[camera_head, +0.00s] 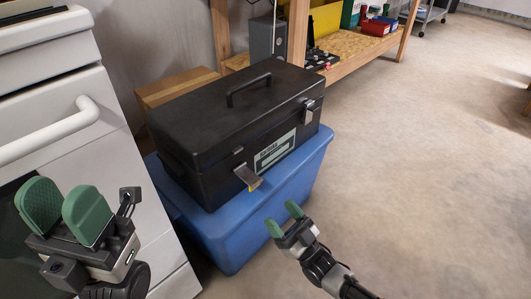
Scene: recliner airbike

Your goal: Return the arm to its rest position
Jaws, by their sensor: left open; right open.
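My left gripper (66,212) is at the lower left, with green finger pads pointing up and a gap between them. It holds nothing and shows in front of the white oven. My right gripper (285,217) is lower and right of the middle, with its green fingertips apart and nothing between them. It shows in front of the blue bin's (222,239) right side; I cannot tell whether it touches the bin. My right arm reaches in from the bottom edge.
A black toolbox (200,115) with a top handle sits on the blue bin. The white oven (75,133) with its handle bar stands at the left. A wooden shelf (355,50) with tools stands at the back. The concrete floor (430,170) at the right is clear.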

